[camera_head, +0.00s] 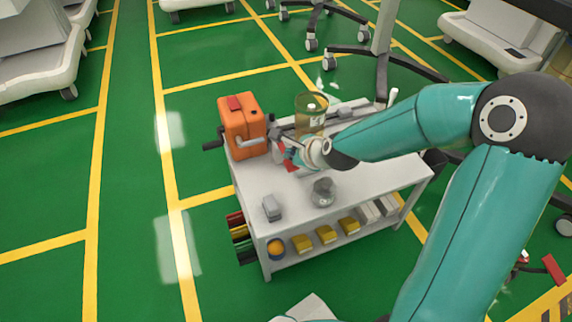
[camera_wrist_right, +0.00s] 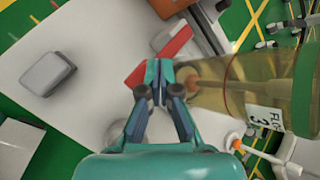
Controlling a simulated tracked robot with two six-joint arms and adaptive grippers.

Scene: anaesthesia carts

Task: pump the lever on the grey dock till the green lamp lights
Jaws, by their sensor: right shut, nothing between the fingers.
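My right gripper (camera_wrist_right: 157,72) is shut and empty in the right wrist view, its tips close to a red and pale piece (camera_wrist_right: 172,45). I cannot tell whether they touch. In the head view the right gripper (camera_head: 288,152) is small, above the cart top beside the orange box, with a red part (camera_head: 290,166) by it. An amber clear cylinder (camera_head: 310,113) stands just behind; its label shows in the right wrist view (camera_wrist_right: 264,118). I cannot clearly pick out the grey dock or its lever; my right arm and gripper cover part of that area. No lit green lamp shows.
The white cart (camera_head: 375,172) carries an orange box (camera_head: 242,125) with a side handle, a small grey block (camera_head: 271,207) and a rounded grey item (camera_head: 323,191). Yellow bins (camera_head: 326,234) sit on its lower shelf. Green floor (camera_head: 130,190) is clear at left.

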